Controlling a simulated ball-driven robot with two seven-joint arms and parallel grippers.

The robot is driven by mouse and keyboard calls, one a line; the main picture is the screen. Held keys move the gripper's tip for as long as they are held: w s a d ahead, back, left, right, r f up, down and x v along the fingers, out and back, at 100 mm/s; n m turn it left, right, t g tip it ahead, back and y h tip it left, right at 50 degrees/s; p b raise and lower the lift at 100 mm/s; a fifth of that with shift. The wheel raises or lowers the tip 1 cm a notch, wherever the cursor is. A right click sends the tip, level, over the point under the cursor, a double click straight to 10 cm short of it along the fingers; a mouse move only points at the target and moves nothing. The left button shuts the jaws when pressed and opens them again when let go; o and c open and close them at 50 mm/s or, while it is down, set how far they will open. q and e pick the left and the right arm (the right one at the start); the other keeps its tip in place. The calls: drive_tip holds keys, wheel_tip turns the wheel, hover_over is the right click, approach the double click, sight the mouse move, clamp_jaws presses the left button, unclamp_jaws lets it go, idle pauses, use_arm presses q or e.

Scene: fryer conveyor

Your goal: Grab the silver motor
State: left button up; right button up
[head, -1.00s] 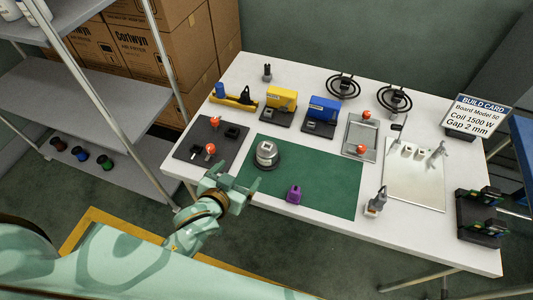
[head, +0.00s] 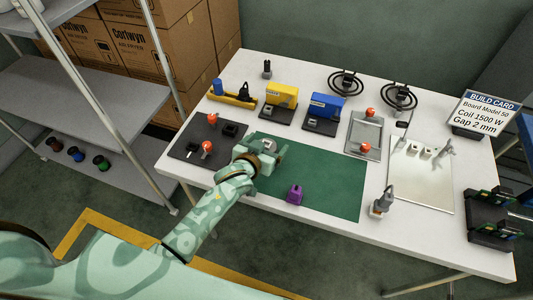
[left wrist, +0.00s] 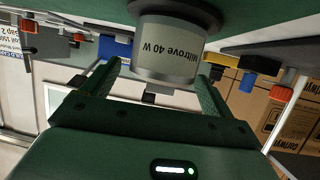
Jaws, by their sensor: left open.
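The silver motor (head: 269,145) stands on the left part of the green mat. Only its pale top shows in the head view, because my left gripper covers the rest. In the left wrist view the motor (left wrist: 168,48) is a silver cylinder with a "40 W" label and a dark flange, and the picture is upside down. My left gripper (head: 262,153) is open, with its fingers on either side of the motor. In the left wrist view gaps show between the gripper (left wrist: 158,75) and the motor. My right gripper is not in view.
The green mat (head: 325,190) bears a purple part (head: 295,194) right of my gripper. A dark tray (head: 183,150) with red-knobbed parts lies left. Yellow (head: 282,96) and blue (head: 325,107) units stand behind. A grey metal tray (head: 362,150) and pale plate (head: 420,190) lie right.

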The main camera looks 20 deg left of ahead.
use_arm(q)
drive_tip(key=shift+x, duration=1.05)
drive_tip(key=shift+s, duration=0.1)
drive_tip(key=c, duration=1.3)
drive_tip(key=shift+c, duration=0.9)
drive_tip(key=shift+r, duration=0.15)
